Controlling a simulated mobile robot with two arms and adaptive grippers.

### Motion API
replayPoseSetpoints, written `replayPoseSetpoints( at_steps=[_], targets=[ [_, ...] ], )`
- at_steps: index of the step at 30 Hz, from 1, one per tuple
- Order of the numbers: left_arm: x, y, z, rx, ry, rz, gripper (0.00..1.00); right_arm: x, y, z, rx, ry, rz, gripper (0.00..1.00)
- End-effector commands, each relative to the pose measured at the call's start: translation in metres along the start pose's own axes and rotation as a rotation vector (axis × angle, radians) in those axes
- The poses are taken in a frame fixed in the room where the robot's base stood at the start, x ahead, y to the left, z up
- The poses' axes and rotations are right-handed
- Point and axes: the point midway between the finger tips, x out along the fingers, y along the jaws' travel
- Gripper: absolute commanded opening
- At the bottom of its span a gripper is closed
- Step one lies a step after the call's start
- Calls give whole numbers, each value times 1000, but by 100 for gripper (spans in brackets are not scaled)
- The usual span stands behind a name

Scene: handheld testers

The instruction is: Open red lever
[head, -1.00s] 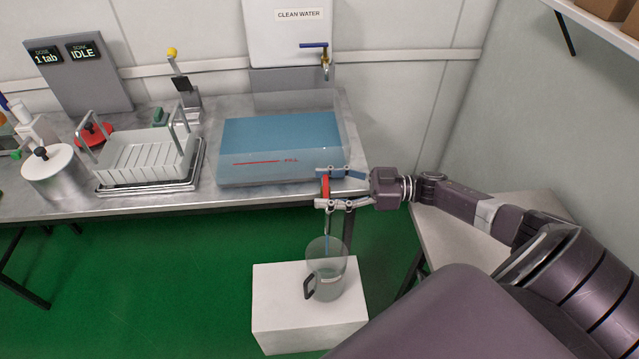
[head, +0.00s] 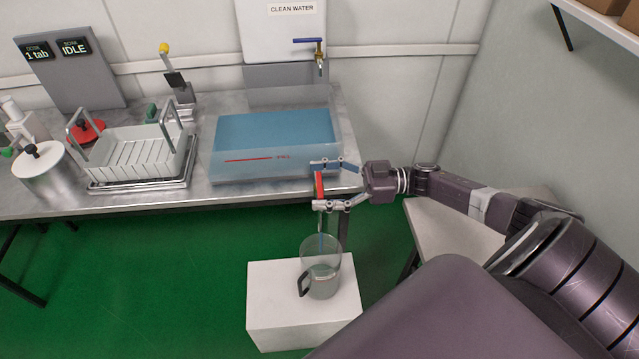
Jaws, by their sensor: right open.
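The red lever (head: 320,186) is at the front right corner of the blue water basin (head: 274,133). My right gripper (head: 315,186) reaches in from the right with its jaws open, one finger above the lever and one below it in the picture. I cannot tell whether either finger touches the lever. A thin spout and a bluish streak show below the lever, over a clear jug (head: 321,268) with a dark handle. The jug stands on a white block (head: 275,295). My left gripper is not in view.
A metal table (head: 205,200) carries the basin, a white rack (head: 137,152) on a tray, and a lidded metal canister (head: 42,172). A blue-handled tap (head: 318,45) is on the wall tank. A grey side table (head: 450,238) is under my right arm. Green floor is clear at left.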

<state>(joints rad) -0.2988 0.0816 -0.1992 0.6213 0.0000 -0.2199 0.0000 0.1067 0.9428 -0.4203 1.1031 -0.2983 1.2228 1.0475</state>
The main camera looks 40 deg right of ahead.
Motion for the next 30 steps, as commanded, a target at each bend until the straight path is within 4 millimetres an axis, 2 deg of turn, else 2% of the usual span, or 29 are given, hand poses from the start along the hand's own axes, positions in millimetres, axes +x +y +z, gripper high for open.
replayPoseSetpoints(
  at_steps=[8, 13, 22, 30],
  targets=[
    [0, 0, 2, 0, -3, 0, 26, 0, 0, -5, -2, 0, -2, 79],
    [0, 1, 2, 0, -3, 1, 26, 0, -1, -26, -1, -1, -4, 79],
    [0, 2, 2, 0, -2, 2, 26, 0, -1, -81, -2, -3, -3, 79],
    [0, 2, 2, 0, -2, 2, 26, 0, 0, -100, 1, 0, 0, 79]
  ],
)
